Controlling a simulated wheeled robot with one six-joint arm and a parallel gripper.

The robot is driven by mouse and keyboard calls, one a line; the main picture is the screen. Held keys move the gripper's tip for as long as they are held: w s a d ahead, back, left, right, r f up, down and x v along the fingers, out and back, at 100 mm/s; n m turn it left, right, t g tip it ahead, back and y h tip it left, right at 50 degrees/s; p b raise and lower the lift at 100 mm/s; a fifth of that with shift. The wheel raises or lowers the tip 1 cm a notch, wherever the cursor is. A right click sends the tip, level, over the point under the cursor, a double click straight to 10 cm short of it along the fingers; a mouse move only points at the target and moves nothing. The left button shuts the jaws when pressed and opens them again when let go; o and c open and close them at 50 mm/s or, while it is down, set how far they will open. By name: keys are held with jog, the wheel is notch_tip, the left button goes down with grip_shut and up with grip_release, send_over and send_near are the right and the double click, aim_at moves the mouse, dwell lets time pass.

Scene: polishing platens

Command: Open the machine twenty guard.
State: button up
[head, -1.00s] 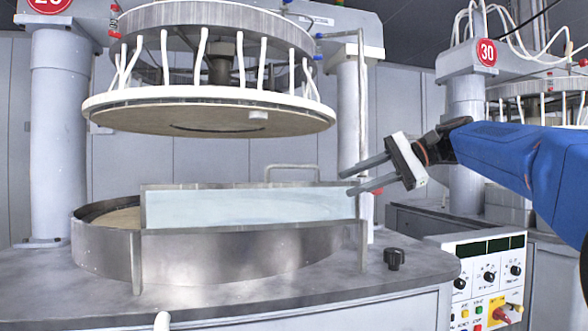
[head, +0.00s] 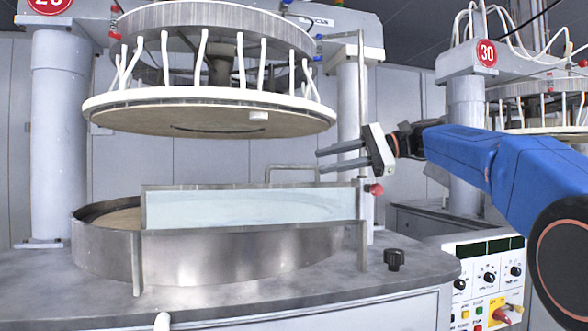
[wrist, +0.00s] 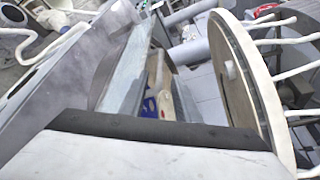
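The machine twenty guard (head: 250,207) is a pale clear panel in a steel frame, standing upright across the front of the round steel basin (head: 235,255) in the head view. A red knob (head: 375,190) is at its right end. My gripper (head: 318,162) is open and empty, its two dark fingers pointing left. In the picture it is just above the right part of the guard's top edge, apart from it; the depth between them is hard to tell. In the wrist view a long pale strip, likely the guard (wrist: 125,70), runs away from me.
The raised upper plate (head: 210,112) with white hoses hangs over the basin, close to my fingers. A column (head: 352,130) stands behind. A black knob (head: 394,259) is on the worktop, with a control panel (head: 487,285) at right. Machine 30 (head: 487,52) is beyond.

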aim_at(300, 166)
jog(key=x, duration=0.9)
jog(key=shift+w+a, duration=0.1)
jog(key=shift+a, duration=0.05)
grip_shut()
